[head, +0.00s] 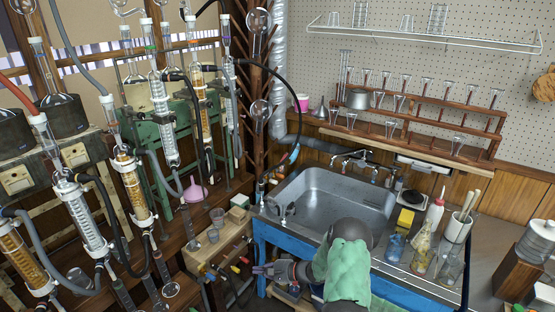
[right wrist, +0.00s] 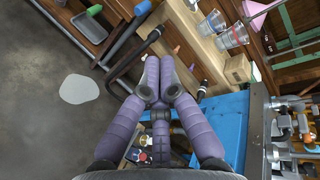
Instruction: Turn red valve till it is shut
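A small red piece (head: 235,269) shows among coloured fittings on the front of the wooden bench, left of the sink. It is too small to tell for certain that it is the red valve, or how far it is turned. My right gripper (head: 262,270) is just right of these fittings, low beside the blue sink frame. In the right wrist view, its purple fingers (right wrist: 159,78) come together at the tips with nothing visible between them. Small coloured fittings show beyond the tips, including a pinkish one (right wrist: 192,68). My left gripper is not in view.
The steel sink (head: 335,200) and its blue frame (right wrist: 215,125) are close beside my right gripper. Glass condensers (head: 90,225) and hoses crowd the left. Beakers (right wrist: 232,35) stand on the wooden bench (head: 215,248). Bare floor (right wrist: 40,100) shows left of the fingers in the wrist view.

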